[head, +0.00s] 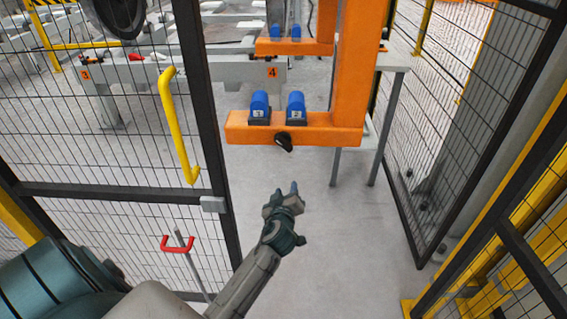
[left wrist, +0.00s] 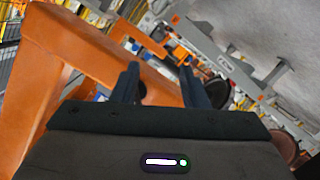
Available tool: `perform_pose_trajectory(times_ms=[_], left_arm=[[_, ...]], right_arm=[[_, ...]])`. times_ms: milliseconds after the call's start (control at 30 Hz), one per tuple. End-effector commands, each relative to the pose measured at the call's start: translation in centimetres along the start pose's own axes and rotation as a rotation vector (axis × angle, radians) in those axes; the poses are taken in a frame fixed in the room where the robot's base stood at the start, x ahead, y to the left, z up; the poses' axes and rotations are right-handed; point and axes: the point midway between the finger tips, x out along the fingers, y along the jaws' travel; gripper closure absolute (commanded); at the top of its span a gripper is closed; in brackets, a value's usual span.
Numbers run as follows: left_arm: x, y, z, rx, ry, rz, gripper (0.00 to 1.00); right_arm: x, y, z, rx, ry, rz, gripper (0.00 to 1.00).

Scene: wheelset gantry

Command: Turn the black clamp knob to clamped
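The black clamp knob (head: 284,141) sits on the front face of the lower orange beam (head: 330,135), below two blue rollers, its pointed grip tilted toward the lower right. My left gripper (head: 286,190) is below and in front of the knob, apart from it. In the left wrist view my left gripper (left wrist: 158,72) has its two dark fingers apart, with nothing held between them. A dark round shape (left wrist: 142,92) beside the left finger may be the knob, partly hidden. My right gripper is not in view.
Blue rollers (head: 259,104) stand on the beam above the knob. A mesh gate with a yellow handle (head: 179,125) is on the left, and mesh fencing (head: 440,150) on the right. A grey table (head: 392,62) stands behind the orange post. The floor below the beam is clear.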

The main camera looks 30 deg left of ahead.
Motion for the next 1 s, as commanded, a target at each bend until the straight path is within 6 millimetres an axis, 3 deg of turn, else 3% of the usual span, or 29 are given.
perform_pose_trajectory(times_ms=[100, 233, 367, 800, 1000], left_arm=[[-1.0, 2.2, -4.6, -0.136, 0.127, 0.043, 0.6], [-1.8, 3.4, -7.3, -0.208, 0.188, 0.066, 0.6], [-1.1, 3.7, -8.1, -0.219, 0.197, 0.07, 0.6], [6.5, 4.1, -9.6, -0.216, 0.194, 0.068, 0.6], [8.3, 4.1, -9.8, -0.217, 0.193, 0.069, 0.6]], right_arm=[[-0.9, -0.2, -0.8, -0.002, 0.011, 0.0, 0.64], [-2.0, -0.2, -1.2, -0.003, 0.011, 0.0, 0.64], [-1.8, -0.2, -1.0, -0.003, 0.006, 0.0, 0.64], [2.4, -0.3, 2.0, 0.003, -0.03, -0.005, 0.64], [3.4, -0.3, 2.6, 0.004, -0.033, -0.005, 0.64]])
